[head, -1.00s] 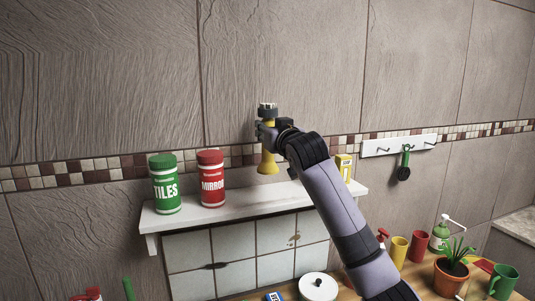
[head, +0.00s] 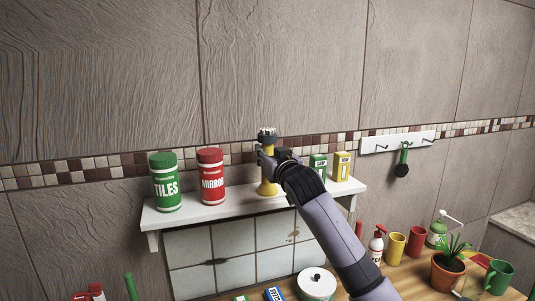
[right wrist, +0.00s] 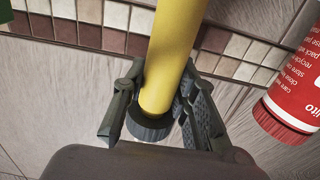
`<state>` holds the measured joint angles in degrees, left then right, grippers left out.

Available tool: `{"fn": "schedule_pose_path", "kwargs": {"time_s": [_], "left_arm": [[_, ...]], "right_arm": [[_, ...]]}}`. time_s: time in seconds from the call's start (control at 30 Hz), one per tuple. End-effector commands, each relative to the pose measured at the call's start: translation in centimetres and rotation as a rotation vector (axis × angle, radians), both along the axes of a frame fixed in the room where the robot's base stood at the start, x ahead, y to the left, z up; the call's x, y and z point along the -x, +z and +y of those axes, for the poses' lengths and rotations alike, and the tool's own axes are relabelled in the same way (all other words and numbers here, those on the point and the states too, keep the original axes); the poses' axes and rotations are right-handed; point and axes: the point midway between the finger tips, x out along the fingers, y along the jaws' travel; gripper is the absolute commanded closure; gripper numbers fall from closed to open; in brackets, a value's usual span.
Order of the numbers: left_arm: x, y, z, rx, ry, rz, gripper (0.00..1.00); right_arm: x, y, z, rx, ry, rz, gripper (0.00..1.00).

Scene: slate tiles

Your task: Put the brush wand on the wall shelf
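The brush wand (head: 267,188) is yellow with a flared foot and a dark bristled head. My right gripper (head: 268,156) is shut on its upper part and holds it upright. In the right wrist view the yellow handle (right wrist: 176,45) runs between the two fingers (right wrist: 160,112). The foot is over the white wall shelf (head: 230,210), right of the red canister. It is at the shelf top or just above it; I cannot tell if it touches. My left gripper is not in view.
On the shelf a green canister (head: 165,182) and a red canister (head: 211,177) stand to the left. A green box (head: 318,166) and a yellow box (head: 342,167) stand to the right. A hook rail (head: 398,142) is further right. Mugs and a plant stand on the counter below.

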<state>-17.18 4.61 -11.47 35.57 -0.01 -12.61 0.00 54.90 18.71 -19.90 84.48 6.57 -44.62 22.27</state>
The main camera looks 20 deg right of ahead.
Motion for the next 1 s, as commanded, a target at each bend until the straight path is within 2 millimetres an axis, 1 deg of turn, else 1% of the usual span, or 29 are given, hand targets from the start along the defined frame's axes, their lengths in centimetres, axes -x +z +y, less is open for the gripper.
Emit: {"fn": "schedule_pose_path", "kwargs": {"time_s": [0.03,0.27,0.53,0.63,0.77,0.87,1.0], "left_arm": [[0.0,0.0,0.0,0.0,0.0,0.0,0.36],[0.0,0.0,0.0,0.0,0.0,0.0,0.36],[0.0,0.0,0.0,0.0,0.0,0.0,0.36],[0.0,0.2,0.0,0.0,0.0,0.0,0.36],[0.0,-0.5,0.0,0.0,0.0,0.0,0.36],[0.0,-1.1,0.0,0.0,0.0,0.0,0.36],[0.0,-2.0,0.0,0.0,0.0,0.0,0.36]], "right_arm": [[0.0,0.0,0.0,0.0,0.0,0.001,0.7],[0.0,0.0,0.0,0.0,0.0,0.001,0.54],[0.0,0.0,0.0,0.0,0.0,0.001,0.54],[0.0,0.5,0.0,0.001,-0.001,0.0,0.54],[1.1,0.1,0.0,0.001,0.0,0.0,0.54],[2.6,0.0,-0.1,0.001,0.0,0.0,0.54],[5.3,0.0,-0.1,0.001,0.001,-0.002,0.54]]}}
